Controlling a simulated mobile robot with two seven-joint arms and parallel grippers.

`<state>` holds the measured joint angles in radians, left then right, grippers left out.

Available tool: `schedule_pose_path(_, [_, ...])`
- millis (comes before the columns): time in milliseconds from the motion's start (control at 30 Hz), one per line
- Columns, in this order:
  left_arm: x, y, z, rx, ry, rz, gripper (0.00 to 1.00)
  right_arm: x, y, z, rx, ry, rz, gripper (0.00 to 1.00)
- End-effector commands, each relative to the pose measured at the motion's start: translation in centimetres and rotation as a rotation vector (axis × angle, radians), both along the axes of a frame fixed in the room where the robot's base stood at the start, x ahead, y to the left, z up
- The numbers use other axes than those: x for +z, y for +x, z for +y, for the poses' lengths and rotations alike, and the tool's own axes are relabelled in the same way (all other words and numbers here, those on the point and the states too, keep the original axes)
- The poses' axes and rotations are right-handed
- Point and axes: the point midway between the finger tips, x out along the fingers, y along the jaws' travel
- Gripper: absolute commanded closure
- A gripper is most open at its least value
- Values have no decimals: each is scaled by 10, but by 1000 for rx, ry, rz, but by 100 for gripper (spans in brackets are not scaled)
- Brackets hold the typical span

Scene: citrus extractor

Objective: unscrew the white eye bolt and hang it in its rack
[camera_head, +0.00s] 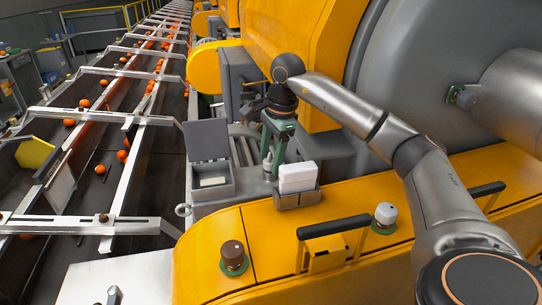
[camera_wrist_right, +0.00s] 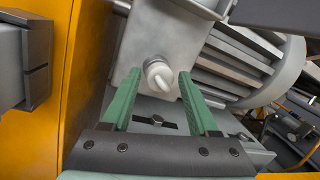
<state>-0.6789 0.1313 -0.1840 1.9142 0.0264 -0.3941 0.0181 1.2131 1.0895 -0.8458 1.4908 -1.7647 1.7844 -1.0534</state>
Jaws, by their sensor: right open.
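The white eye bolt (camera_wrist_right: 160,75) shows in the right wrist view, seated in a grey metal plate (camera_wrist_right: 132,48) and seen nearly end-on. My right gripper (camera_wrist_right: 159,80) is open, with one green finger on each side of the bolt and a gap to both. I cannot tell how far the bolt reaches between the fingertips. In the head view my right gripper (camera_head: 275,150) points down beside the grey machine housing, and the bolt is not made out there. I cannot pick out the rack with certainty. My left gripper is not in view.
A brown knob (camera_head: 233,257), a white knob (camera_head: 384,214) and a black handle (camera_head: 333,227) rise from the yellow cover (camera_head: 205,235). Oranges lie on the conveyor at left.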

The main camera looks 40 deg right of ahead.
Motion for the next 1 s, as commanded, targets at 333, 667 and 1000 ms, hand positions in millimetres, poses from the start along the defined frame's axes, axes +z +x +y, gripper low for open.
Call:
schedule_pose_path(333, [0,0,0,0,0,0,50,0,0,1,-344,-1,0,40])
schedule_pose_path(667, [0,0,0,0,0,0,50,0,0,1,-357,0,0,50])
schedule_pose_path(1000, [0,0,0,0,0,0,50,0,0,1,-356,1,0,87])
